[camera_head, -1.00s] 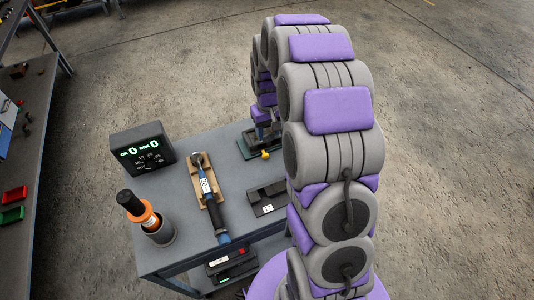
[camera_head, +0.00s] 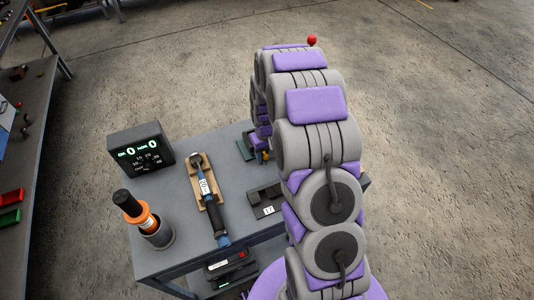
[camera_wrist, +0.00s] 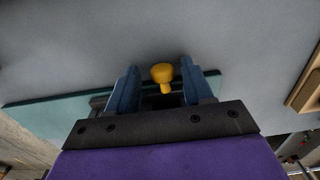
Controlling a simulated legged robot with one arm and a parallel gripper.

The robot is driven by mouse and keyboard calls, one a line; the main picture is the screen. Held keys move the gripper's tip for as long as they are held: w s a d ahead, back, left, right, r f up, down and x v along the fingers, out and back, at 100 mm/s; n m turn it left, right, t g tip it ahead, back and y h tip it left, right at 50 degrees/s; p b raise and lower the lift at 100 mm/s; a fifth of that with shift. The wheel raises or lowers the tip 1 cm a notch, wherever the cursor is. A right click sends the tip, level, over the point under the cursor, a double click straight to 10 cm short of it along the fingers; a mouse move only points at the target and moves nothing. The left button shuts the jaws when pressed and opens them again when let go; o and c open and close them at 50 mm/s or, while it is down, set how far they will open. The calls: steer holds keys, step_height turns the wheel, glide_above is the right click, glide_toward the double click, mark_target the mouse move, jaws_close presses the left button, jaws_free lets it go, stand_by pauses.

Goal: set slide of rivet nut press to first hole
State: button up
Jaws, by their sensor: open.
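A yellow knob (camera_wrist: 162,73) on a short stem shows in the wrist view, standing between the two blue fingers of my gripper (camera_wrist: 158,66). The fingers are open, with a gap on each side of the knob. Behind them is a dark green base plate (camera_wrist: 48,112), seemingly of the rivet nut press. In the head view my arm hides most of the press; a corner of the green base (camera_head: 243,140) and a bit of the yellow knob (camera_head: 266,156) show. The slide and its holes cannot be made out.
The grey bench top (camera_head: 190,190) also holds a display box (camera_head: 141,148), a torque wrench (camera_head: 208,190) on a wooden cradle, an orange-banded tool (camera_head: 140,211) in a cup and a dark block (camera_head: 266,200). A red ball (camera_head: 312,41) shows beyond my arm.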

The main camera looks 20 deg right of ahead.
steer(key=shift+a, duration=0.25)
steer(key=shift+c, duration=0.2)
steer(key=shift+a, duration=0.15)
steer(key=c, duration=0.3)
steer(key=shift+d, duration=0.45)
steer(key=c, duration=0.6)
steer(key=shift+a, duration=0.15)
jaws_close()
steer(key=shift+a, duration=0.1)
steer(key=d+p, duration=0.2)
steer(key=d, duration=0.8)
steer(key=shift+s+d, duration=0.1)
steer(key=shift+d, duration=0.15)
steer(key=shift+a, duration=0.2)
steer(key=o, duration=0.9)
jaws_free()
steer(key=shift+o, duration=0.2)
